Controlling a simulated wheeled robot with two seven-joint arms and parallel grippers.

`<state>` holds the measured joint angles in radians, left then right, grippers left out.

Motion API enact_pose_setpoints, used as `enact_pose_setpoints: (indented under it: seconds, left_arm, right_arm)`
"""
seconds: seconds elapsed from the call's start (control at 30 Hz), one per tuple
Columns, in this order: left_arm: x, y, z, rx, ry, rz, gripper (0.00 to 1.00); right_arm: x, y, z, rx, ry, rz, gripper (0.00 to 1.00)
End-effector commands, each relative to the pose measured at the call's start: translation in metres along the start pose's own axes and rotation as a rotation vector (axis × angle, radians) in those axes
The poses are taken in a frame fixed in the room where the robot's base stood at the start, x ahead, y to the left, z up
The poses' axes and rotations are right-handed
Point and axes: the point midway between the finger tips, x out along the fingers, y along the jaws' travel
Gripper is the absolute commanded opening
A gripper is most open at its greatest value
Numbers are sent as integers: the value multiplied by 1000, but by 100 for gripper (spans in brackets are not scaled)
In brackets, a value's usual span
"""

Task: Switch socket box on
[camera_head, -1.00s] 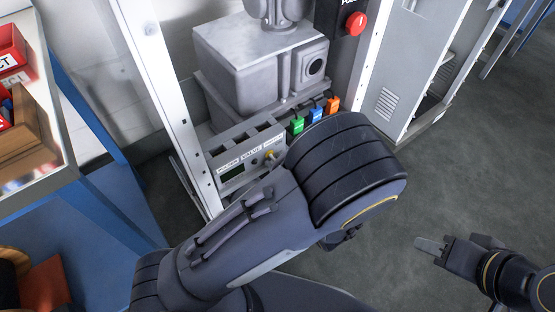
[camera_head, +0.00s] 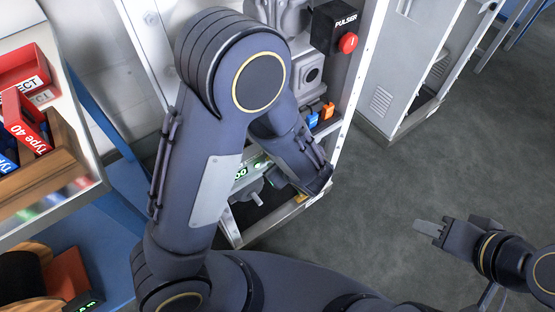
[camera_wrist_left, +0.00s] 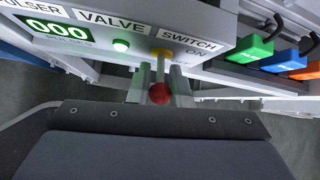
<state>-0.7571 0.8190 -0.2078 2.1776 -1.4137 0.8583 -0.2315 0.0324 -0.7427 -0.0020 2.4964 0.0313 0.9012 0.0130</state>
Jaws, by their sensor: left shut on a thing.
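The socket box (camera_wrist_left: 205,15) is a light grey panel with PULSER, VALVE and SWITCH labels in the left wrist view. It has a lit green 000 display (camera_wrist_left: 58,31) and a lit green lamp (camera_wrist_left: 121,46). Under the SWITCH label is a switch with a yellow base (camera_wrist_left: 161,53) and a red knob (camera_wrist_left: 159,94). My left gripper (camera_wrist_left: 160,88) is shut on the switch lever, with a finger on each side of the knob. In the head view my arm hides much of the box (camera_head: 243,177). My right gripper (camera_head: 428,228) hangs at the right, away from the box.
Green (camera_wrist_left: 251,49), blue (camera_wrist_left: 282,60) and orange (camera_wrist_left: 306,71) connectors stand right of the panel. A red button (camera_head: 348,42) sits on the PULSER housing above. A shelf with red bins (camera_head: 22,66) is at left.

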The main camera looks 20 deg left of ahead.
Motion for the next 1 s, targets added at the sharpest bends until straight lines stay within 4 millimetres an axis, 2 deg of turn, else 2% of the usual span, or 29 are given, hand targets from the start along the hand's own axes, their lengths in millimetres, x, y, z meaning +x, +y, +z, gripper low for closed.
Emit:
enact_pose_setpoints:
  seconds: [0.57,0.6,0.73,1.0]
  left_arm:
    - [-1,-1,0,-3,40,5,0]
    - [-1,-1,0,-3,40,5,20]
    - [-1,0,0,-3,39,6,37]
    - [-1,0,1,-3,37,7,37]
  right_arm:
    - [-3,-1,-2,0,0,0,36]
    - [-3,-1,-2,0,0,0,36]
    - [-3,-1,-2,0,0,0,36]
    - [-3,-2,-2,0,0,0,36]
